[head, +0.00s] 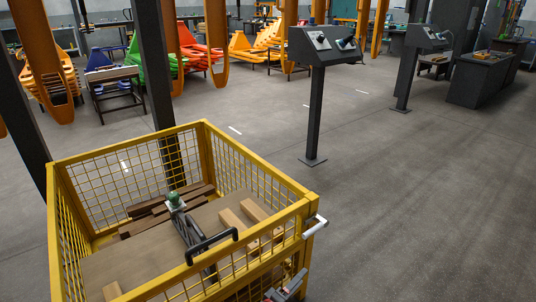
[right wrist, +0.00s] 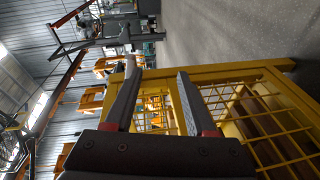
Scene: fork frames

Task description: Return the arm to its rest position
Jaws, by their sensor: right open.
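My right gripper (head: 288,288) shows at the bottom of the head view, just outside the near right side of a yellow mesh-sided crate (head: 205,150). In the right wrist view its two dark fingers (right wrist: 158,80) stand apart with nothing held between them. The crate's yellow rail (right wrist: 235,73) passes behind the fingertips. A white handle (head: 315,228) sticks out from the crate's near right corner, beyond the gripper and apart from it in the head view. My left gripper is not in view.
Wooden blocks (head: 258,212) and a dark tool with a green knob (head: 175,200) lie in the crate. A control stand (head: 315,110) rises beyond it. Dark posts stand at left. Open floor (head: 420,200) spreads to the right.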

